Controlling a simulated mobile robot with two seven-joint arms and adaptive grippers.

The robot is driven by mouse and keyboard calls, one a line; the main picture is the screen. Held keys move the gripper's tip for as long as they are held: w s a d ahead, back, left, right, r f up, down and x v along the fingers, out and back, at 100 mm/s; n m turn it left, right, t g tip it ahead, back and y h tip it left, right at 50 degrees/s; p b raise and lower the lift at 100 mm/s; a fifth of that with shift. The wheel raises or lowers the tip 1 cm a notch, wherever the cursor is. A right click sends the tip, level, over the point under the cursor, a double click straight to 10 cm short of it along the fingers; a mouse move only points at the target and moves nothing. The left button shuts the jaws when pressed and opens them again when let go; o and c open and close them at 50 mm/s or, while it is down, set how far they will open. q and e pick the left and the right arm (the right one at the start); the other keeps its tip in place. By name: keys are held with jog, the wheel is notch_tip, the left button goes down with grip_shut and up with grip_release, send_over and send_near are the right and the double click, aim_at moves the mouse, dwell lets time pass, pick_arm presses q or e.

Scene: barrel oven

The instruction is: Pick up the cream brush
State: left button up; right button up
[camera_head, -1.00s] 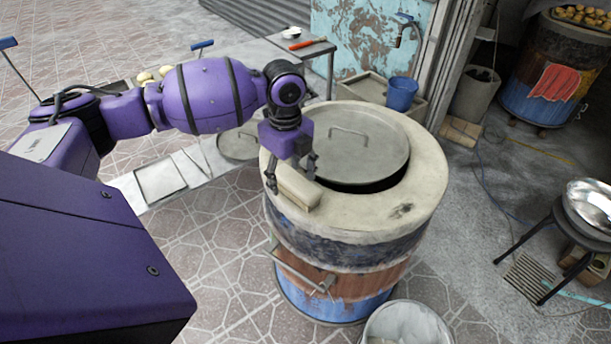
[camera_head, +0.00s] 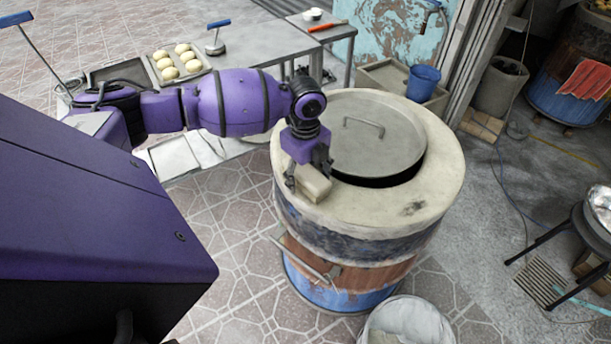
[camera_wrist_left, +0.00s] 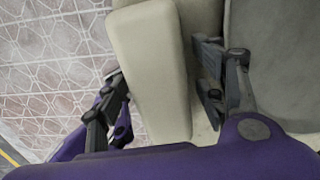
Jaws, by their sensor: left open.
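The cream brush (camera_head: 314,188) is a block lying on the near-left rim of the barrel oven (camera_head: 440,180). My left gripper (camera_head: 308,180) is right at the brush, with one finger on each side of it. In the left wrist view the brush (camera_wrist_left: 152,65) runs up between the two fingers of my left gripper (camera_wrist_left: 165,95). The fingers stand apart; I cannot tell whether either touches the brush. The brush's near end is partly hidden by the gripper body. My right gripper is not in view.
A round metal lid (camera_head: 375,135) with a handle covers most of the oven's opening, close beside the gripper. A table with a bun tray (camera_head: 203,65) stands behind my left arm. A white bucket (camera_head: 405,322) stands in front of the oven, and a blue bucket (camera_head: 423,82) behind.

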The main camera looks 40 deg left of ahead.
aim_at(306, 169)
pick_arm(q)
jog(key=shift+r, duration=0.1)
jog(key=c, duration=1.4)
jog(key=shift+r, duration=0.4)
notch_tip(306, 169, up, 2)
jog(key=shift+w+r, duration=0.1)
jog(key=shift+r, duration=0.1)
jog(key=d+r, duration=0.2)
jog(key=s+d+r, duration=0.1)
jog(key=d+r, duration=0.1)
jog(key=r, duration=0.1)
jog(key=shift+d+r, duration=0.15)
jog(key=shift+d, duration=0.15)
jog(key=d+r, duration=0.1)
jog(key=d, duration=0.2)
jog(key=s+d+r, duration=0.1)
jog(key=d+r, duration=0.1)
jog(key=d, duration=0.1)
jog(key=s+d+r, duration=0.1)
jog(key=d, duration=0.2)
jog(key=shift+s+d+r, duration=0.1)
jog(key=shift+r, duration=0.15)
